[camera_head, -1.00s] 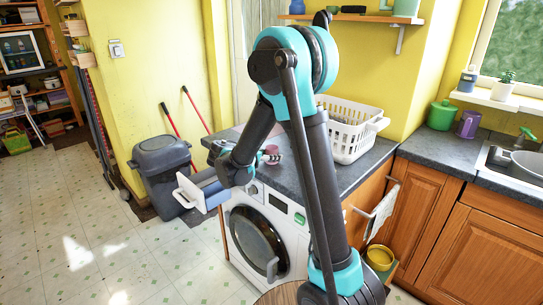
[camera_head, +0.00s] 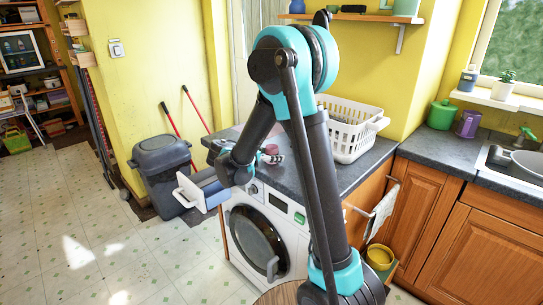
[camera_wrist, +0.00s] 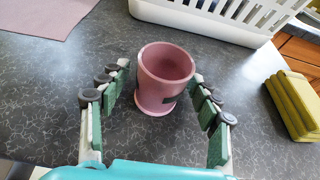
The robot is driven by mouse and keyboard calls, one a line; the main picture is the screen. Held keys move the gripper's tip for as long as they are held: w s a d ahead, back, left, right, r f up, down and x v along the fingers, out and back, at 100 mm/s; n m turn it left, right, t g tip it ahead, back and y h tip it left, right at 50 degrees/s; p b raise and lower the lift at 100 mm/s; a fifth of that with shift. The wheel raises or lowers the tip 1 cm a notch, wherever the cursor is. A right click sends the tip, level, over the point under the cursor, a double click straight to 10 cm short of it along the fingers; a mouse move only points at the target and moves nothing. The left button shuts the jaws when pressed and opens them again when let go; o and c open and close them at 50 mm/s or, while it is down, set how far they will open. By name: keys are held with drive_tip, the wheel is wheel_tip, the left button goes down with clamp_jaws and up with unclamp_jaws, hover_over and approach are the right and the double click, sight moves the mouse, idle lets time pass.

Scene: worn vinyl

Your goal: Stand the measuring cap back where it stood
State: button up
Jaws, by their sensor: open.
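The measuring cap is a pink, open-topped cup (camera_wrist: 164,92) standing upright on the dark speckled worktop (camera_wrist: 70,105). A small part of it shows beyond my wrist in the head view (camera_head: 272,149). My gripper (camera_wrist: 158,77) is open, with its green-padded fingers on either side of the cup. Gaps show between the pads and the cup, so it is not held. In the head view my gripper is small and partly hidden by my wrist.
A pink mat (camera_wrist: 45,14) lies at the upper left of the wrist view. A white basket (camera_wrist: 215,18) stands behind the cup, and folded yellow-green cloths (camera_wrist: 292,104) lie right. The washing machine (camera_head: 260,232) below has a pulled-out drawer (camera_head: 190,190).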

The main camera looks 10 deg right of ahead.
drive_tip(key=shift+v, duration=3.95)
drive_tip(key=v, duration=1.2)
